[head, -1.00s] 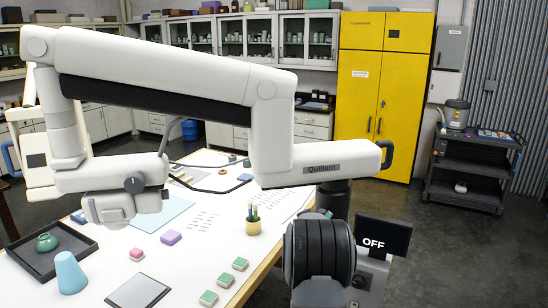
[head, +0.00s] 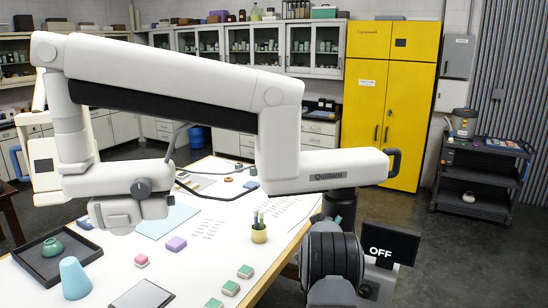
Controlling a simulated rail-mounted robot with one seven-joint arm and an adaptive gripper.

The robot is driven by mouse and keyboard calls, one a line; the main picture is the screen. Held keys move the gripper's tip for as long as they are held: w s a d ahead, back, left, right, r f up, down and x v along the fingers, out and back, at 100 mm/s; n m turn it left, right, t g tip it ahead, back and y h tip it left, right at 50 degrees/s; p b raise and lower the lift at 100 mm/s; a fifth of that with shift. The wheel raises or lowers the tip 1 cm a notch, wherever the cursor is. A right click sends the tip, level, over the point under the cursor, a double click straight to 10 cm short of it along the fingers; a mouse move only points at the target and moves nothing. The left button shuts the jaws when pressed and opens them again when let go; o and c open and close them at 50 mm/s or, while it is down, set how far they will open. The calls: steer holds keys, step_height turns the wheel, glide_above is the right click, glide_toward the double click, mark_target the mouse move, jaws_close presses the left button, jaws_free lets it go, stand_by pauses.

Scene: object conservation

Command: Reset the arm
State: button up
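A large white jointed arm labelled Quillarn (head: 175,78) spans the head view above the worktable. Its upper beam runs from a joint at upper left down to a thick lower section (head: 335,165) with a black handle at its right end. A rounded white head (head: 128,212) hangs at its left end above the table. The lower section rests on a dark post (head: 340,204). A black display (head: 388,244) reading OFF stands at lower right, beside a dark ribbed round part (head: 336,262). My gripper is not in view.
A yellow cabinet (head: 388,110) and dark cart (head: 478,175) stand behind. Open floor lies at right.

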steer(key=shift+s+a+r+p, duration=0.15)
steer(key=shift+s+r+p, duration=0.05)
steer(key=shift+s+p, duration=0.15)
steer(key=v, duration=1.1)
steer(key=x, duration=1.2)
steer(key=f+b, duration=0.1)
steer(key=b, duration=0.3)
steer(key=m+b, duration=0.1)
steer(key=b, duration=0.3)
steer(key=shift+s+t+y, duration=0.15)
steer(key=shift+t+y, duration=0.15)
steer(key=shift+r+m+b, duration=0.1)
steer(key=shift+m+b, duration=0.3)
steer(key=shift+b, duration=1.1)
steer(key=shift+r+m+t+y+b, duration=0.2)
steer(key=shift+m+t+y+b, duration=0.1)
steer(key=shift+b, duration=0.15)
